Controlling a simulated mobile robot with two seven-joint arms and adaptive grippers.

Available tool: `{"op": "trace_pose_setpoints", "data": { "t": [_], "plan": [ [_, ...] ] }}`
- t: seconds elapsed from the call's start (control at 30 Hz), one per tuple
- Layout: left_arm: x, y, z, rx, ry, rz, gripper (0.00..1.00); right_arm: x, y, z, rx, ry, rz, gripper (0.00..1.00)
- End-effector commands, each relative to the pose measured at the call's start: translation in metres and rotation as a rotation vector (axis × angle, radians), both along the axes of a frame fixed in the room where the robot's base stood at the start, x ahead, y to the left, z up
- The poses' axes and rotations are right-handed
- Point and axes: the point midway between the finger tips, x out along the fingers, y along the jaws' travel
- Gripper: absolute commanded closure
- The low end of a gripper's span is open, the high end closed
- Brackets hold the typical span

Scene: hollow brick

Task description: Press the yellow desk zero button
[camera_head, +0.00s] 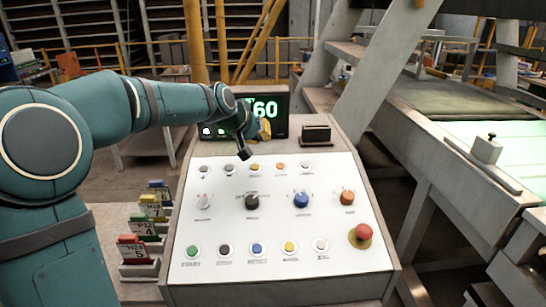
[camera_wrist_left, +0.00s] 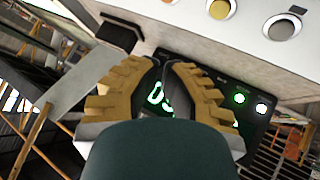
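A sloping white desk panel carries rows of round buttons and knobs. One small yellow button (camera_head: 254,167) sits mid-way along the top row, and another yellow button (camera_head: 289,246) sits in the bottom row. Their labels are too small to read. My left gripper (camera_head: 244,152) hangs above the panel's back edge, in front of the display, apart from both buttons. In the left wrist view, its tan fingers (camera_wrist_left: 163,65) have tips close together, with part of the display between them. A yellow-orange button (camera_wrist_left: 220,8) shows at the top. My right gripper is not in view.
The display (camera_head: 268,106) with green digits stands behind the panel. A red mushroom button (camera_head: 361,234), a blue knob (camera_head: 302,200) and a dark knob (camera_head: 252,202) rise from the panel. Numbered coloured cards (camera_head: 134,248) stand at left. A grey post (camera_head: 385,70) rises at right.

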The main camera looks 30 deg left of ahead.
Motion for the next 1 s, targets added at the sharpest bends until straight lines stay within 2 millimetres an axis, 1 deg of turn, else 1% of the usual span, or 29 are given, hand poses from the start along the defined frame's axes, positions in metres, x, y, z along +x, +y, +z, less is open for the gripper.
{"op": "trace_pose_setpoints", "data": {
  "t": [0.13,0.57,0.77,1.0],
  "plan": [
    [-0.001,0.002,0.005,0.001,-0.005,0.003,1.00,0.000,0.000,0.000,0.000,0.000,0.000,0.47],
    [0.000,0.002,0.002,0.001,-0.005,0.002,1.00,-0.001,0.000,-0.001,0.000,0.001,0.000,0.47],
    [0.002,0.004,-0.011,0.000,-0.004,0.004,1.00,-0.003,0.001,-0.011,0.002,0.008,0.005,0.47],
    [0.009,0.008,-0.040,0.001,-0.002,0.002,1.00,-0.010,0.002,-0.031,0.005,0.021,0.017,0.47]
  ]
}}
